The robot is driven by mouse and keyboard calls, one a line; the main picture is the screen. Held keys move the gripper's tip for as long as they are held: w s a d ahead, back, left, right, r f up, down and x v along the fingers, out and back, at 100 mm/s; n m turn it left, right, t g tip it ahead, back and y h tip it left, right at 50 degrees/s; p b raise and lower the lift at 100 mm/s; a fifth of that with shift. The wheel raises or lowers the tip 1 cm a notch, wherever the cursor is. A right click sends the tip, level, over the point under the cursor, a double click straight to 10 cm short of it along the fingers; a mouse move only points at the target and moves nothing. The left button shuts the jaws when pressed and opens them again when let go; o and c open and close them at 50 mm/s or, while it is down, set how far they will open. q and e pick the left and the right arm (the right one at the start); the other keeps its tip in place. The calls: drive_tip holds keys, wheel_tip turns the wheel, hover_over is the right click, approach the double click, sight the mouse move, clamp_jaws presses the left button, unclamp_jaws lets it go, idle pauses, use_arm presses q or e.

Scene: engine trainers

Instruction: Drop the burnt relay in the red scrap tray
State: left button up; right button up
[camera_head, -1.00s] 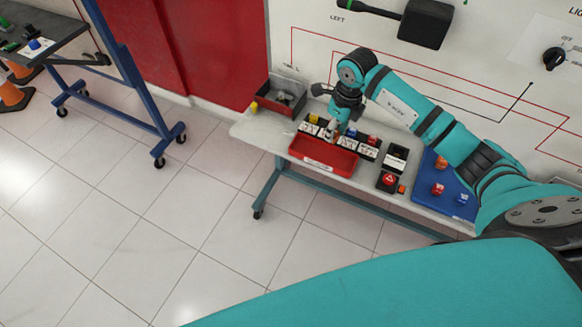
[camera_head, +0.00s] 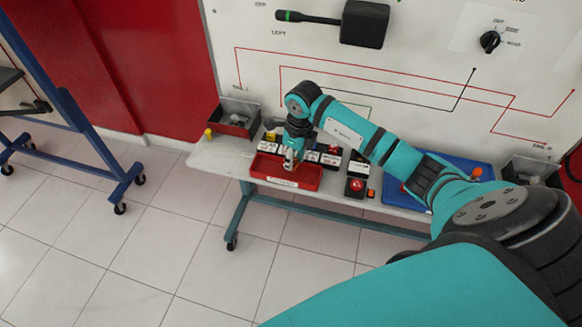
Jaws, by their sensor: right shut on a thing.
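The red scrap tray (camera_head: 266,169) sits at the front edge of the light bench, with a white label on its front wall. My right gripper (camera_head: 290,163) points down over the tray's middle. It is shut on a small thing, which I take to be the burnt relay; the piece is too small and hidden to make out. I cannot tell whether it touches the tray's floor. My left gripper is not in view.
A row of black holders with white labels (camera_head: 330,159) stands behind the tray. A grey bin (camera_head: 238,121) is at the bench's left end. A red-button box (camera_head: 355,187) and a blue mat (camera_head: 458,165) lie to the right. The wiring board rises behind.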

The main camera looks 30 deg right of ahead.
drive_tip(key=o, duration=1.1)
drive_tip(key=r, duration=0.8)
drive_tip(key=s+r, duration=0.1)
drive_tip(key=r, duration=0.3)
drive_tip(key=shift+s+d, duration=0.1)
drive_tip(key=shift+d, duration=0.25)
